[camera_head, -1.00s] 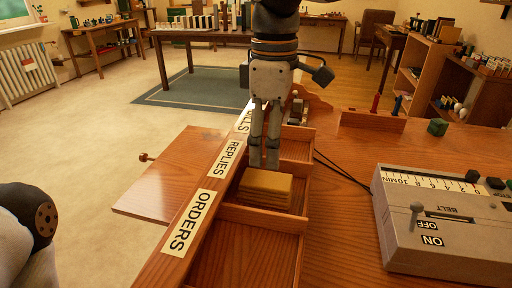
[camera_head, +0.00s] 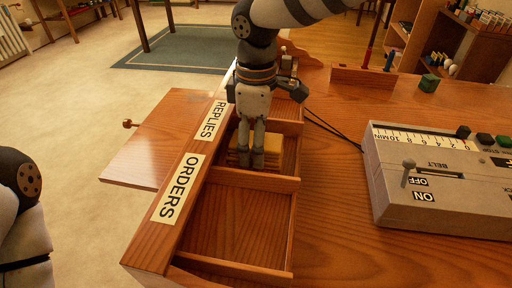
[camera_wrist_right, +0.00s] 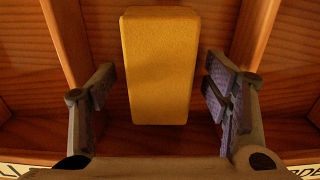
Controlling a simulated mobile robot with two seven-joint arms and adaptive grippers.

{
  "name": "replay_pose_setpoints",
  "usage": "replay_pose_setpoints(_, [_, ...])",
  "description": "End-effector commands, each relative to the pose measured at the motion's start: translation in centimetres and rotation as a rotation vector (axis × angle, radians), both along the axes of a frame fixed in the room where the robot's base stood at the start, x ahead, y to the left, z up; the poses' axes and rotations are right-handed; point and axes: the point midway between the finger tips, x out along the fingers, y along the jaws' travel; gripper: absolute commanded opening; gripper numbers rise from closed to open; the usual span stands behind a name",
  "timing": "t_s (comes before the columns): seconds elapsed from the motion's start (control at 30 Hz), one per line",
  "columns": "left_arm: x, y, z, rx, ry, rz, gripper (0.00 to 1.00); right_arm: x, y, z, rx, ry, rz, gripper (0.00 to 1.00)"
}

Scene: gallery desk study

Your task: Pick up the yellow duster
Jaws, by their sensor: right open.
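The yellow duster (camera_wrist_right: 160,62) is a yellow block lying in a wooden compartment. In the right wrist view it sits between the two fingers of my right gripper (camera_wrist_right: 165,95), with a gap on each side. In the head view the duster (camera_head: 272,146) is in the REPLIES compartment, partly hidden by the fingers. My right gripper (camera_head: 251,160) points down into that compartment, open, its fingers at the duster. Whether the fingers touch it is not clear in the head view. My left gripper is not in view.
The compartment dividers (camera_head: 240,179) stand close around the right gripper. The ORDERS compartment (camera_head: 232,225) in front is empty. A grey control box (camera_head: 440,185) with a lever stands to the right, and a green block (camera_head: 429,83) lies behind it.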

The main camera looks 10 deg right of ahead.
Motion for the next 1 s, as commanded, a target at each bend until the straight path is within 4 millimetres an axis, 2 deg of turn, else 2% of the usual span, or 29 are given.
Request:
replay_pose_setpoints(0.07, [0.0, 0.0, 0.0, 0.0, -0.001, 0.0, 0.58, 0.0, 0.0, 0.1, 0.0, 0.0, 0.0, 0.7])
replay_pose_setpoints(0.3, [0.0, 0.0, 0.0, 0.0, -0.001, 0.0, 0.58, 0.0, 0.0, 0.1, 0.0, 0.0, 0.0, 0.17])
replay_pose_setpoints(0.67, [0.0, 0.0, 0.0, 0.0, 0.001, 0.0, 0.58, -0.1, -0.2, 0.5, -0.001, 0.001, -0.002, 0.17])
replay_pose_setpoints(0.77, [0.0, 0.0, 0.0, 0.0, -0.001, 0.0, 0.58, -0.1, -0.4, 1.8, -0.002, -0.001, -0.001, 0.17])
replay_pose_setpoints(1.0, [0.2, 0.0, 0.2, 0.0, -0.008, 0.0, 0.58, -0.1, -0.3, 7.1, 0.001, -0.004, -0.002, 0.17])
